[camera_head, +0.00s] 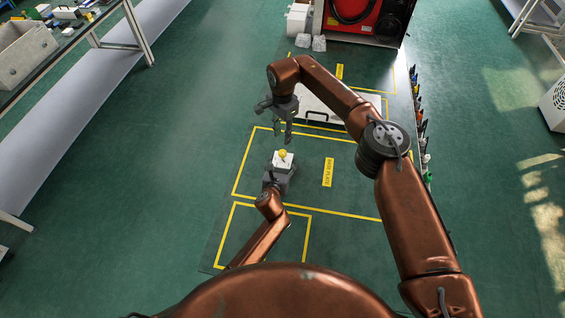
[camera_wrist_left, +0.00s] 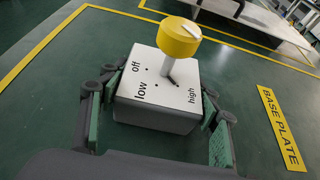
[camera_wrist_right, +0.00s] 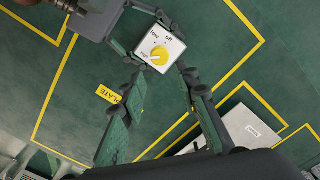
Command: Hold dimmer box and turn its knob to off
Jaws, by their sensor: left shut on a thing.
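The dimmer box (camera_head: 283,164) is a small white-topped box with a yellow knob (camera_head: 282,154). My left gripper (camera_head: 277,176) is shut on its sides and holds it upright above the floor mat. In the left wrist view the box (camera_wrist_left: 158,100) shows the words off, low and high, and the yellow knob (camera_wrist_left: 180,38) stands on a white shaft. My right gripper (camera_head: 284,134) is open and empty, above and beyond the box. In the right wrist view the knob (camera_wrist_right: 159,56) lies ahead of the open fingers, apart from them; its white mark points left, away from off.
The green mat has yellow outlines and a BASE PLATE label (camera_head: 328,172). A pale plate with a black handle (camera_head: 317,116) lies behind my right arm. A red machine (camera_head: 352,16) stands at the back. A workbench (camera_head: 62,52) is at the left; tools line the mat's right edge.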

